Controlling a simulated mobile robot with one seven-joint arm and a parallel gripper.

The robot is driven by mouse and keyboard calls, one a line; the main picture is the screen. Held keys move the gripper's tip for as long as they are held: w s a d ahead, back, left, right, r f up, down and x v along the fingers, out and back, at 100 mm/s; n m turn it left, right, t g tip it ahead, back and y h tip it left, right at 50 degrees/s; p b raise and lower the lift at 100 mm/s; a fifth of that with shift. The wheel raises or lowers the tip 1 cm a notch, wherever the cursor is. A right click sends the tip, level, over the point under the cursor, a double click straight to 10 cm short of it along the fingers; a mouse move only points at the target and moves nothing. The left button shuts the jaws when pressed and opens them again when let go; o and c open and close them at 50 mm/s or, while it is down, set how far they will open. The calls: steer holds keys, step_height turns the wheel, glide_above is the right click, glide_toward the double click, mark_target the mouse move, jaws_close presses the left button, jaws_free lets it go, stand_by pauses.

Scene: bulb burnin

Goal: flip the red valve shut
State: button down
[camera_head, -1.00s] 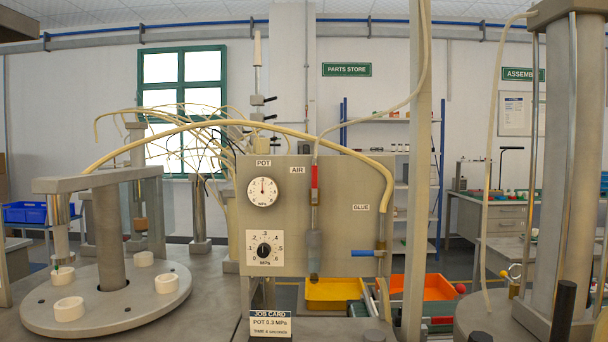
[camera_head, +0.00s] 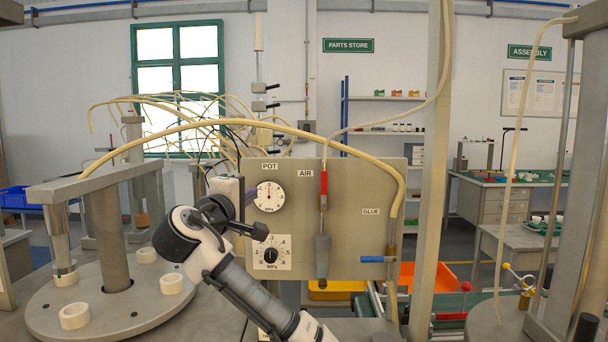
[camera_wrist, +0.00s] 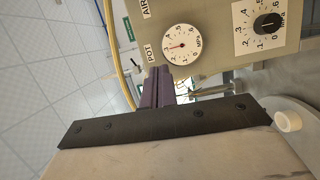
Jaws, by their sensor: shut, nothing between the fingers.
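The red valve does not show in the wrist view.
A blue handle (camera_head: 378,259) lies level under the GLUE label. A pressure dial (camera_head: 271,254) is below the gauge. A cream hose (camera_head: 290,130) arches over the panel. A round plate with white rings (camera_head: 110,300) stands at left, a grey post (camera_head: 434,180) at right.

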mark_target(324, 183)
steer(key=d+h, duration=0.1)
steer(key=d, duration=0.2)
steer(key=d+r+m+g+h, duration=0.1)
steer(key=shift+w+d+h, duration=0.2)
steer(key=shift+d+h, duration=0.05)
steer(key=shift+h, duration=0.05)
steer(key=shift+w, duration=0.1)
steer(key=shift+w+d+p, duration=2.85)
steer(key=shift+w+d, duration=1.2)
